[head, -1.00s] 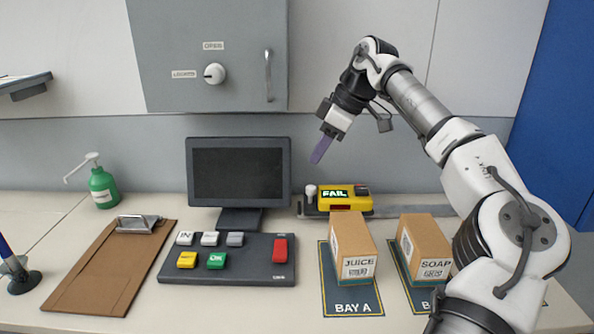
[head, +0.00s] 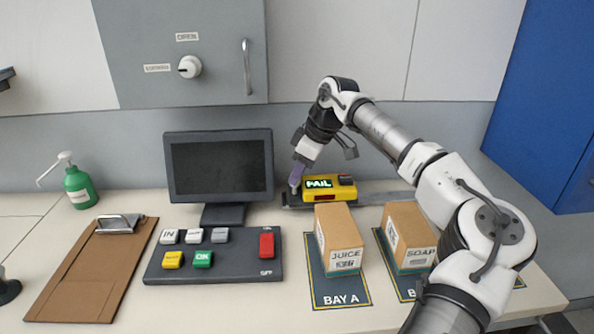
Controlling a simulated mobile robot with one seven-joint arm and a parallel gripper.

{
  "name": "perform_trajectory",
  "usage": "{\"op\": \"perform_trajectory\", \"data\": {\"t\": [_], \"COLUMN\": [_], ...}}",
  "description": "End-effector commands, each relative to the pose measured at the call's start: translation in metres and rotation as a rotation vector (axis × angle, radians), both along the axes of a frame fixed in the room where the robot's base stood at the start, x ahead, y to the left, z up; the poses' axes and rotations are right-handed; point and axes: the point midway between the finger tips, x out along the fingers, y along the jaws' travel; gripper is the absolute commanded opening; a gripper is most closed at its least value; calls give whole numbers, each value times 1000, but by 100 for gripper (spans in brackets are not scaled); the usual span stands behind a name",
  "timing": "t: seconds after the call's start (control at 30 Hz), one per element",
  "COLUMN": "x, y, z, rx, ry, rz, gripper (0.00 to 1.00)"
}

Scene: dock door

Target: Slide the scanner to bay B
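The yellow scanner (head: 329,190) sits on a grey rail behind the bays, behind the juice box (head: 337,242) on the bay A mat (head: 341,299). Its display reads FAIL in green. My gripper (head: 296,178) points down at the scanner's left end, where the pale knob stood; the purple fingers overlap the knob, and I cannot tell whether they touch it. Only one finger outline shows, so its opening is unclear. The soap box (head: 405,240) stands on the second mat (head: 393,270), bay B, whose label is mostly hidden by my arm.
The rail (head: 378,197) runs on to the right of the scanner and looks clear. A monitor (head: 219,168) and a button panel (head: 215,259) stand to the left. A clipboard (head: 91,270) and a green pump bottle (head: 79,188) are farther left. A grey cabinet (head: 215,80) hangs above.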

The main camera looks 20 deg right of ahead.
Motion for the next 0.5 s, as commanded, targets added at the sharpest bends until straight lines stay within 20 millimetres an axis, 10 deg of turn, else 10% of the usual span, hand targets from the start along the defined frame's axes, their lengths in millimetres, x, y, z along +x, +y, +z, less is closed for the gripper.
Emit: {"op": "perform_trajectory", "data": {"t": [0.5], "x": [4], "y": [5], "z": [-15], "rx": [0], "ry": [0], "rz": [0], "gripper": [28]}}
